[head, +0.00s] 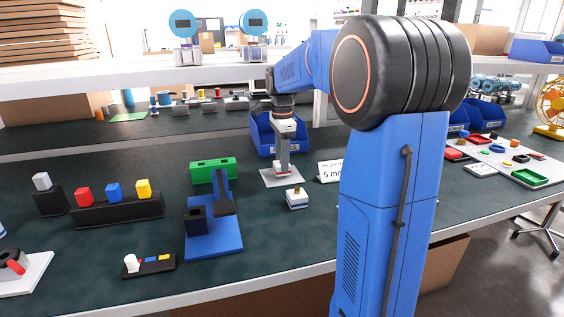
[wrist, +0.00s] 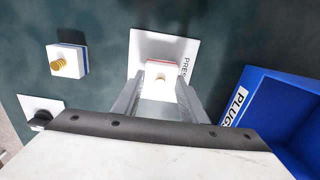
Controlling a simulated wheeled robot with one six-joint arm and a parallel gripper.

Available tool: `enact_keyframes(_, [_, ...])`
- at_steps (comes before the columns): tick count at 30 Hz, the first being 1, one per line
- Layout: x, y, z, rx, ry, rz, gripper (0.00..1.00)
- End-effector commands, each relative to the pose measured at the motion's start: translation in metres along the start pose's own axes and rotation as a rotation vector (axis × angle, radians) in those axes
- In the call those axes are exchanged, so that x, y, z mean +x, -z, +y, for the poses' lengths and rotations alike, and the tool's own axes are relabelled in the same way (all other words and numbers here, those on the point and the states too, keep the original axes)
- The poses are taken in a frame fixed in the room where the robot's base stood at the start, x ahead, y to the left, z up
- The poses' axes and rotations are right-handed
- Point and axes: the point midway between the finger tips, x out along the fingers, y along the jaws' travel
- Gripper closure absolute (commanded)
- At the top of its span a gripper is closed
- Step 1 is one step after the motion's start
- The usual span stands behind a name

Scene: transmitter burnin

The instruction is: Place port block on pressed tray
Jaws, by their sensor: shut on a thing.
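My gripper (head: 282,163) points straight down over the pressed tray (head: 268,181), a flat white plate on the bench. It is shut on a port block (wrist: 160,84), a small white block with a red stripe and a brass port, held between both fingers in the wrist view. The block is over or on the tray (wrist: 148,48); I cannot tell whether it touches. The tray's printed label is partly hidden by a finger. A second port block (head: 297,199) with a blue stripe sits apart in front of the tray; it also shows in the wrist view (wrist: 68,61).
A blue plugs bin (head: 262,137) stands close behind the tray. A white sign (head: 329,172) stands to its right. A green block (head: 213,170) and a blue fixture (head: 214,240) are to the left. A black rack (head: 118,210) holds coloured pieces farther left.

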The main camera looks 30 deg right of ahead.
Motion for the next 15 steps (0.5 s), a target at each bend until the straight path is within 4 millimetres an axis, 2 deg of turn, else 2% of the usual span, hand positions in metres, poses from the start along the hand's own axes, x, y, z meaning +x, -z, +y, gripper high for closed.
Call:
enact_keyframes(3, [0.0084,0.0,0.0002,0.0,0.0,0.0,1.0])
enact_keyframes(13, [0.0106,0.0,0.0001,0.0,0.0,0.0,1.0])
enact_keyframes(14, [0.0108,0.0,0.0001,0.0,0.0,0.0,0.57])
enact_keyframes(15, [0.0106,0.0,0.0,0.0,0.0,0.0,0.47])
